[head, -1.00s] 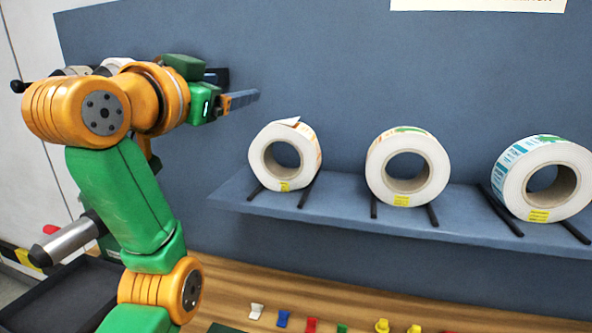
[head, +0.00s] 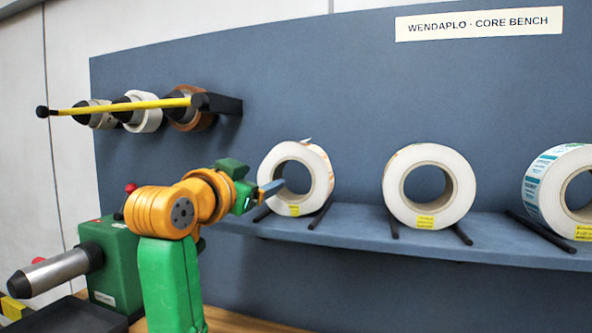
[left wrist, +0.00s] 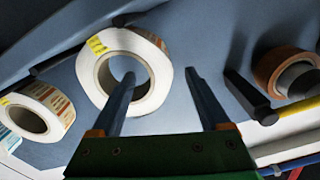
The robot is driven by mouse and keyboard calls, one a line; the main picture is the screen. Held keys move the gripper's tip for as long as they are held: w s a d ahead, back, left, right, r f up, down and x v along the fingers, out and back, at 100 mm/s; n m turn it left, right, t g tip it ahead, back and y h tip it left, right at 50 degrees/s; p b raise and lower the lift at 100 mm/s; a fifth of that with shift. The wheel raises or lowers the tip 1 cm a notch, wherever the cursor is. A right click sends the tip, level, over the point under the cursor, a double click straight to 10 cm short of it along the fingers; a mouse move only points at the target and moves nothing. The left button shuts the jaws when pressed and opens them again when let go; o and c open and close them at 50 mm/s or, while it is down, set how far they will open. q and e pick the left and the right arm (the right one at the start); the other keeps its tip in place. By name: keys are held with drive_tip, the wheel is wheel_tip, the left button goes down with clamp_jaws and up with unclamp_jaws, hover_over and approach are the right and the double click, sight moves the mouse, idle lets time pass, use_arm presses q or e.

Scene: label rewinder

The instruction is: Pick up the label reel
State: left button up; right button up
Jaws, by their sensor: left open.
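Three white label reels stand upright on a blue-grey shelf (head: 380,240). The left reel (head: 321,170) has a grey core and a yellow sticker. The middle reel (head: 463,190) looks alike, and the right reel (head: 537,185) has blue print and is cut off by the picture edge. My left gripper (head: 272,188) is open and empty, at the left reel's left side. In the left wrist view, my gripper (left wrist: 160,75) has one finger overlapping the core hole of the nearest reel (left wrist: 155,60) and the other beyond its rim. I cannot tell whether they touch.
A wall peg rack (head: 225,104) with several rolls and a yellow bar (head: 130,106) is above my left arm. A green machine (head: 108,265) with a metal spindle (head: 50,275) stands at lower left. Dark rods (head: 320,215) support the reels from below.

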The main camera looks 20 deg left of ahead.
use_arm(q)
drive_tip(key=shift+w+f, duration=0.1)
drive_tip(key=shift+w, duration=0.65)
drive_tip(key=shift+s, duration=0.15)
clamp_jaws()
idle(0.6)
